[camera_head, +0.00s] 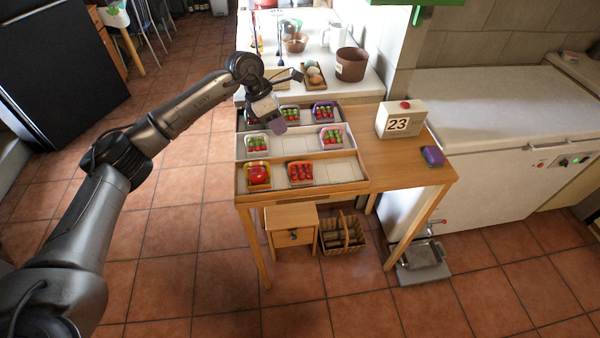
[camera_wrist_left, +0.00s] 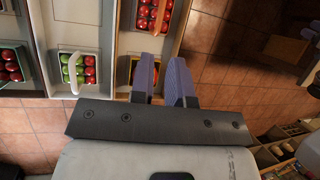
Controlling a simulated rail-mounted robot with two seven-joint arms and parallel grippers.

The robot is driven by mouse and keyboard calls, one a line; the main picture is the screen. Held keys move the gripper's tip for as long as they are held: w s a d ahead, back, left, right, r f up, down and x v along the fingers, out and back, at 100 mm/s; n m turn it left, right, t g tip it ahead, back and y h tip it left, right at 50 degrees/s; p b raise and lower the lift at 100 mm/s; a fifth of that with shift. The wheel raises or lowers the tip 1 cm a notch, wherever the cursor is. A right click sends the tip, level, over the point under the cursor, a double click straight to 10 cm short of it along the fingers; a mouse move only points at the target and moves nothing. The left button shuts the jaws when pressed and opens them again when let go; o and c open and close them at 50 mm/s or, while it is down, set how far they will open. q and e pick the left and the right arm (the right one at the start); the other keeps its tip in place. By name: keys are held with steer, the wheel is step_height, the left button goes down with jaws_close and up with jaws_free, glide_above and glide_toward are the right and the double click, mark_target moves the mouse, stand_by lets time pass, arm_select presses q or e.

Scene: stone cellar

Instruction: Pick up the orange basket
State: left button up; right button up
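Two warm-coloured baskets stand in the tray's front row. The left one (camera_head: 258,185) is yellow-orange and holds something large and red. The other (camera_head: 300,182) is orange-red with several red fruits; it also shows at the top of the left wrist view (camera_wrist_left: 154,26). My left gripper (camera_head: 275,118) hangs above the tray's left side, pointing down, apart from the baskets. In the left wrist view its two purple fingers (camera_wrist_left: 165,80) are spread with nothing between them. They partly hide the yellow-orange basket (camera_wrist_left: 134,72).
The stepped tray (camera_head: 345,171) on the wooden table (camera_head: 410,175) also holds white, pink and purple baskets of red and green produce. A box marked 23 (camera_head: 400,122) and a purple item (camera_head: 432,156) stand to the right. A brown pot (camera_head: 351,66) stands behind.

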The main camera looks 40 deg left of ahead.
mark_target(297, 162)
arm_select(q)
steer(key=x, duration=0.3)
steer(key=b+x, duration=0.1)
steer(key=x, duration=0.4)
steer(key=shift+s+f, duration=0.25)
steer(key=shift+f, duration=0.1)
steer(key=shift+s+a+b+x, duration=0.1)
steer(key=shift+b+x, duration=0.25)
steer(key=shift+x, duration=0.95)
steer(key=shift+s+a+b+x, duration=0.15)
steer(key=shift+b+x, duration=0.2)
steer(key=shift+x, duration=1)
steer(key=shift+f, duration=0.15)
steer(key=shift+c, duration=0.4)
jaws_close()
